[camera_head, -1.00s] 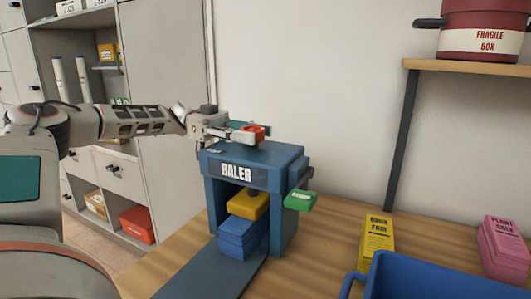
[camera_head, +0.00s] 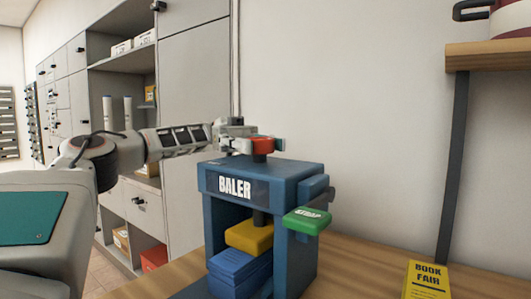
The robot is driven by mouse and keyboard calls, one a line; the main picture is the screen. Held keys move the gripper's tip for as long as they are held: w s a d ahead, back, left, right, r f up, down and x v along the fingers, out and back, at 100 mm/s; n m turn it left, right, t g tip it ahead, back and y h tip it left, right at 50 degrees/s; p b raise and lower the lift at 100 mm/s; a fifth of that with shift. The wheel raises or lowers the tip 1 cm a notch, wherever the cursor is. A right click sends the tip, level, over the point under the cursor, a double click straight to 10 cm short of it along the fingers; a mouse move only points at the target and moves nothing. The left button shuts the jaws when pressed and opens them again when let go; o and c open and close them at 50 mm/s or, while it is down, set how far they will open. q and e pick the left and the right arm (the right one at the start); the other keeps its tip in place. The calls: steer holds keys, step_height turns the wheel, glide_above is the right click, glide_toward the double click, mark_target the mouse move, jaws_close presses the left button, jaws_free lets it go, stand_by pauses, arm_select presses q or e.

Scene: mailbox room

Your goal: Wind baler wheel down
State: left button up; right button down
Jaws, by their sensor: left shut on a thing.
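The blue baler (camera_head: 262,178) stands on the wooden table, with its name on a dark front plate. On its top is a red part (camera_head: 263,146), likely the wheel's knob; the rest of the wheel is hidden. My left gripper (camera_head: 262,145) is above the baler's top, shut on the red part. Inside the baler's frame a yellow press block (camera_head: 250,238) sits under a dark screw, on or just above a blue stack (camera_head: 238,271). I cannot tell whether they touch. My right gripper is not in view.
A yellow book fair pack (camera_head: 426,280) lies on the wooden table (camera_head: 365,265) at right. A wooden wall shelf (camera_head: 495,55) with a dark post is above right. Grey cabinets (camera_head: 195,95) stand behind my left arm.

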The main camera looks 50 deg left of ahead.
mark_target(260, 138)
arm_select(q)
steer(key=shift+f, duration=0.2)
steer(key=o, duration=1.1)
steer(key=shift+o, duration=0.2)
steer(key=shift+r, duration=0.1)
steer(key=shift+r, duration=0.1)
step_height(260, 138, up, 10)
steer(key=shift+f, duration=0.1)
